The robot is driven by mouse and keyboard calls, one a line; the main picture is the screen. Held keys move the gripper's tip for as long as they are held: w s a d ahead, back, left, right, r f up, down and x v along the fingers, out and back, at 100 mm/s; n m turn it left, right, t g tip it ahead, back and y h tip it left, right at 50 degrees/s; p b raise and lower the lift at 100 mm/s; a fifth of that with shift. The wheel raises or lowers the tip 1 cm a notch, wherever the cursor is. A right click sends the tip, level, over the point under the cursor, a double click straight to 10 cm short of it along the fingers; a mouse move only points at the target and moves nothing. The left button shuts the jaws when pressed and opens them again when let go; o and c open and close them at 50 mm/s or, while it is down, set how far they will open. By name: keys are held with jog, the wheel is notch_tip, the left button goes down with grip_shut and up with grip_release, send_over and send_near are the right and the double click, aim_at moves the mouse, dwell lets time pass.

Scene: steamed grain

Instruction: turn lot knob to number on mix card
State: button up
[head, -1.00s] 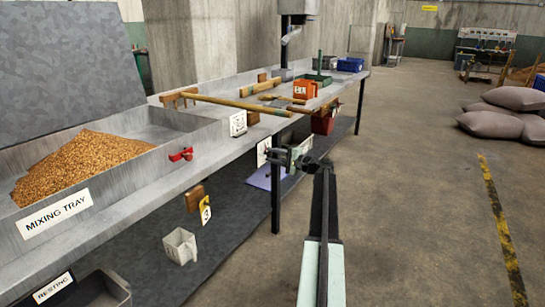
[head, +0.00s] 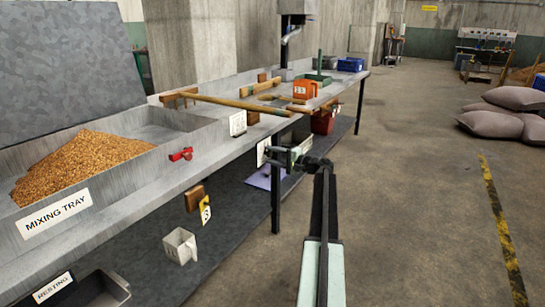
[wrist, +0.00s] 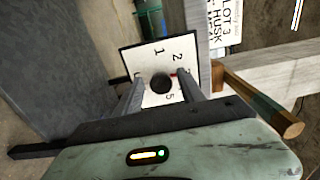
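In the wrist view a white dial plate (wrist: 152,62) with a dark edge carries printed numbers; 1, 2 and 5 can be read. A round black knob (wrist: 160,83) sits at its middle. A small red mark shows right of the knob, near the right finger, which partly hides the numbers there. My gripper (wrist: 160,92) is open, one finger on each side of the knob with gaps. Whether the tips reach knob depth is unclear. In the head view the plate (head: 263,151) stands edge-on at my gripper (head: 290,157). A white card (wrist: 228,22) reads "LOT 3 HUSK".
The mixing tray (head: 57,215) of grain stands left on the bench. The floor to the right is clear before the sacks (head: 500,120).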

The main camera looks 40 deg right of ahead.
dwell(0.3)
jog(key=v, duration=0.7)
jog(key=shift+s, duration=0.4)
